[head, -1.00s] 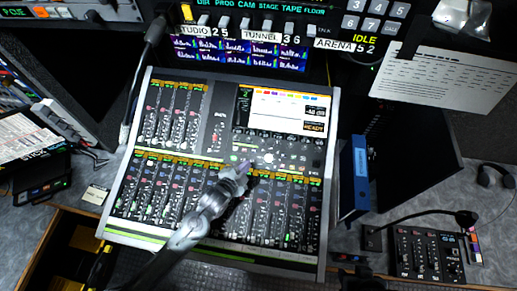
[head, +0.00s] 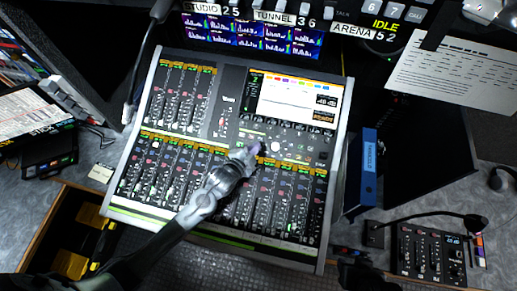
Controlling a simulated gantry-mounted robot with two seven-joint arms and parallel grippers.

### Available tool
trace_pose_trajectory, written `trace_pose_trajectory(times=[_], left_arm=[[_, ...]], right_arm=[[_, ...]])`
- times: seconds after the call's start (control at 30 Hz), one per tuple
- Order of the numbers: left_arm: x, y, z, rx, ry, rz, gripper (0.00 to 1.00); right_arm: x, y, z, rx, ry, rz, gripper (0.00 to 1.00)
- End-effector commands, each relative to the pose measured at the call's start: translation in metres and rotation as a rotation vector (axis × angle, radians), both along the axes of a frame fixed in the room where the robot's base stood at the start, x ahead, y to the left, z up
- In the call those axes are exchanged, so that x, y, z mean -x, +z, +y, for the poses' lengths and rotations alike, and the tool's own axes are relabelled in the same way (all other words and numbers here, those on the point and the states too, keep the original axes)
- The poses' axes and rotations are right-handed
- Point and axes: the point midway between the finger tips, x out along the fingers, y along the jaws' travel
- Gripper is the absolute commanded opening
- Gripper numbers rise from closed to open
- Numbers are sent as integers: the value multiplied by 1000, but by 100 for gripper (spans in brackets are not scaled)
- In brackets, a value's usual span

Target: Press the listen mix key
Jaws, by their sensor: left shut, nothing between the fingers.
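The mixing console (head: 228,85) lies in the middle of the head view, with fader banks, a lit screen (head: 298,98) at upper right and small keys (head: 300,148) below the screen. I cannot read which small key is the listen mix key. My left gripper (head: 255,149) is shut and empty. Its tip is over the key area below the screen, just left of a pale round control (head: 275,147), and hides the surface beneath it. I cannot tell whether the tip touches the console.
A blue binder (head: 369,165) stands right of the console. A small keypad panel (head: 430,252) with a gooseneck microphone (head: 440,213) is at lower right. A printed sheet (head: 455,75) is at upper right. Meter displays (head: 250,35) and labels are above the console.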

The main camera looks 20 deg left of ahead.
Motion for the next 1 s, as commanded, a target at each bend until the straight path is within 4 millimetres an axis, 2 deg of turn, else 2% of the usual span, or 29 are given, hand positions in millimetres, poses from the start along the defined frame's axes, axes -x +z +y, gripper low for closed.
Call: trace_pose_trajectory(times=[0.03, 0.47, 0.7, 1.0], left_arm=[[-2, -8, 0, 0, 1, -1, 0], [-20, -53, 3, 1, 1, -2, 0], [-28, -68, 4, 1, 1, -1, 0], [-30, -71, 4, 1, 0, 0, 0]], right_arm=[[0, -9, 0, 2, 2, 0, 43], [0, -62, -2, 8, 5, -1, 43], [0, -73, -1, 5, 3, 0, 43], [-1, -73, 0, -1, -2, -2, 43]])
